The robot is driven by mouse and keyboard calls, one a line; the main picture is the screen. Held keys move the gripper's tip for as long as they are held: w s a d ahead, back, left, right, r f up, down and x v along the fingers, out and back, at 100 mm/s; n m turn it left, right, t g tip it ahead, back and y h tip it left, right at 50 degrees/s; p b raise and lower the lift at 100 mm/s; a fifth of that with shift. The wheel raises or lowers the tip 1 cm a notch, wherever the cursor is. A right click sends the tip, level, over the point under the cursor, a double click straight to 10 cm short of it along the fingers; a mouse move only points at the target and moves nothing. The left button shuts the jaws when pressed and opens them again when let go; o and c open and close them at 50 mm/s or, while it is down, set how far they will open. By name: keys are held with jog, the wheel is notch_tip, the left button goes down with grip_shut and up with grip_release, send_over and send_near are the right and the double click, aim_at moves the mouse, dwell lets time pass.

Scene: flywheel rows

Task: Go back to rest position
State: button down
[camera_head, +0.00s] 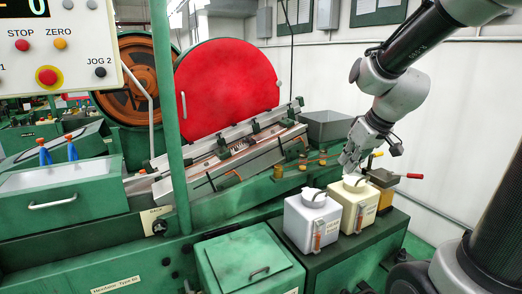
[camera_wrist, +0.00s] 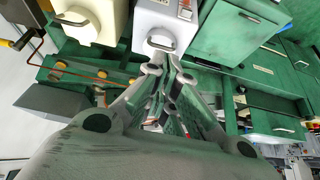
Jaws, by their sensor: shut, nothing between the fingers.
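My gripper (camera_head: 350,164) hangs at the end of my arm in the head view, just above and behind a cream box (camera_head: 362,202). Its fingers (camera_wrist: 166,88) point forward in the wrist view and are shut with nothing between them. A white box (camera_head: 312,220) stands to the left of the cream box, and both have handled lids. In the wrist view the white box (camera_wrist: 165,22) lies just beyond the fingertips and the cream box (camera_wrist: 92,20) is to its left. I cannot tell how wide the gap between gripper and boxes is.
A green machine with a red disc (camera_head: 227,88) and a sloped rail (camera_head: 230,150) fills the middle. A control panel (camera_head: 60,45) is at the upper left. The white wall (camera_head: 450,130) is behind my arm.

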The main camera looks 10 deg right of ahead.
jog(key=s+d+r+m+h, duration=0.1)
jog(key=s, duration=0.8)
jog(key=s+d+r+m+g, duration=0.1)
jog(key=s+r+m, duration=0.1)
jog(key=s, duration=0.7)
jog(key=shift+s+h, duration=0.3)
jog(key=shift+h, duration=0.1)
